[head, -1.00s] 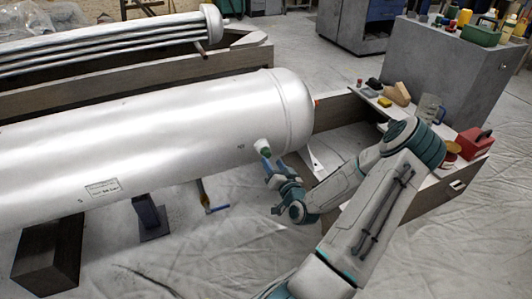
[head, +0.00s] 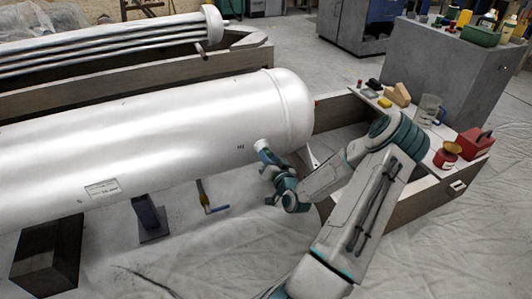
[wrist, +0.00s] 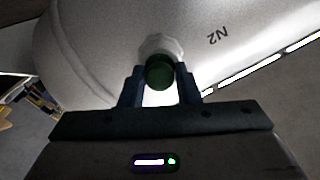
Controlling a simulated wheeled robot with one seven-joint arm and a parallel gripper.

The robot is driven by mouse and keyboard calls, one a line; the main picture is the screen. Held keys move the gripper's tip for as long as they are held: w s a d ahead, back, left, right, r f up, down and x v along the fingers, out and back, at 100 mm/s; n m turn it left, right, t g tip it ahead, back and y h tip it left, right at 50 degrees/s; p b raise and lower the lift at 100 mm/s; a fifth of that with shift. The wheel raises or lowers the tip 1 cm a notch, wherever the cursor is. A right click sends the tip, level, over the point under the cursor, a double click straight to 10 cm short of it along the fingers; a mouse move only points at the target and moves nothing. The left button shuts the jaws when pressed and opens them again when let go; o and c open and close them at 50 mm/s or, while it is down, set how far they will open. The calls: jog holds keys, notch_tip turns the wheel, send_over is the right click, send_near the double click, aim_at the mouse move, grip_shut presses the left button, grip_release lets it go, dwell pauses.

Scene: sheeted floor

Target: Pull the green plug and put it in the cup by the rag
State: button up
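The green plug (wrist: 159,72) sits in a pale nozzle (wrist: 160,45) on the side of the silver tank, beside the mark N2. My gripper (wrist: 159,80) has one finger on each side of the plug, close against it, and looks shut on it. In the head view my gripper (head: 264,158) is at the nozzle and hides the plug. A clear glass cup (head: 428,108) stands on the bench to the right, beyond my arm. I cannot make out a rag; my arm covers part of the bench.
The silver tank (head: 140,130) fills the left. The bench top also bears a wooden block (head: 398,94), a yellow block (head: 385,102), a red tin (head: 446,156) and a red box (head: 475,143). The sheeted floor in front is open.

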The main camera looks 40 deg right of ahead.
jog(key=o, duration=0.4)
jog(key=shift+c, duration=0.2)
grip_shut()
jog(key=shift+s, duration=0.15)
jog(key=shift+v, duration=2.25)
jog(key=shift+s+a, duration=0.1)
jog(key=shift+v, duration=2)
